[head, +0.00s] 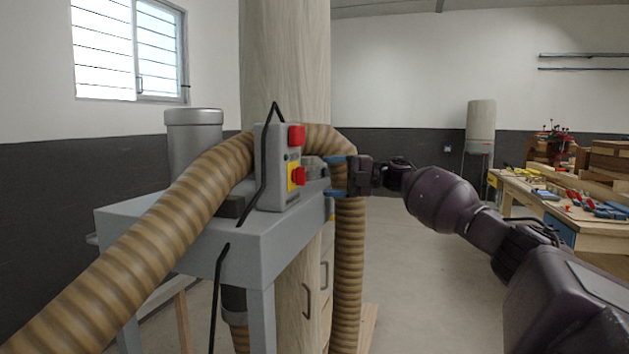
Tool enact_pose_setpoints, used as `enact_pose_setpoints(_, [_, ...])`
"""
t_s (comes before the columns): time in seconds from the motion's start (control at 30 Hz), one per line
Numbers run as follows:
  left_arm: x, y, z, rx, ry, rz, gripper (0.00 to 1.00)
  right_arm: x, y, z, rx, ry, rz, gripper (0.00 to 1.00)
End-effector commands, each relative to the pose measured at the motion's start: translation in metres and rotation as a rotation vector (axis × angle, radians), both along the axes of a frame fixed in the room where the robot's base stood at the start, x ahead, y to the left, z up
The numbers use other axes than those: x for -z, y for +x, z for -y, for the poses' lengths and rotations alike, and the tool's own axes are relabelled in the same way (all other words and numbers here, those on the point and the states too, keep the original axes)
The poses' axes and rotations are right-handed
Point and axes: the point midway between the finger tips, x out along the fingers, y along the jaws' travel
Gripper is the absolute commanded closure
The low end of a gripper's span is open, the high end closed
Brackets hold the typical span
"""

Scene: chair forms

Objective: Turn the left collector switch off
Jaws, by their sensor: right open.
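The near dust collector stands at left centre, with a grey switch box (274,165) on its grey metal stand (240,229). The box's right-hand face carries a red button (297,136) at the top and a red switch (299,176) on a yellow plate lower down. My right gripper (329,176) comes in from the right with its two blue-tipped fingers apart, one above the other. It is beside the lower red switch, pointing left at it, and looks empty. I cannot tell whether it touches the box. My left gripper is not in view.
A ribbed tan hose (135,262) crosses in front of the stand, and passes behind the box and down near my right gripper. A black cable (265,170) hangs over the box. Another collector (481,122) stands far back right. A workbench (540,195) with tools is at right.

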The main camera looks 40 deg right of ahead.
Motion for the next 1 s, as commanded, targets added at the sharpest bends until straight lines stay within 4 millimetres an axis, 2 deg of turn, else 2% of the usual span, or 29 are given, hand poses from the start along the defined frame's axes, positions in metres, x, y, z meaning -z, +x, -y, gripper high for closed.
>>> enact_pose_setpoints(0.1, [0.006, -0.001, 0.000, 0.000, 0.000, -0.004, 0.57, 0.002, -0.013, 0.017, 0.003, -0.001, -0.002, 0.26])
enact_pose_setpoints(0.33, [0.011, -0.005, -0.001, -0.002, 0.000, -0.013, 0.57, 0.001, -0.029, 0.035, 0.001, 0.000, 0.000, 0.26])
enact_pose_setpoints(1.0, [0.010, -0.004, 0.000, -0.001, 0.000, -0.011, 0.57, 0.000, -0.032, 0.038, -0.001, -0.001, 0.001, 0.26])
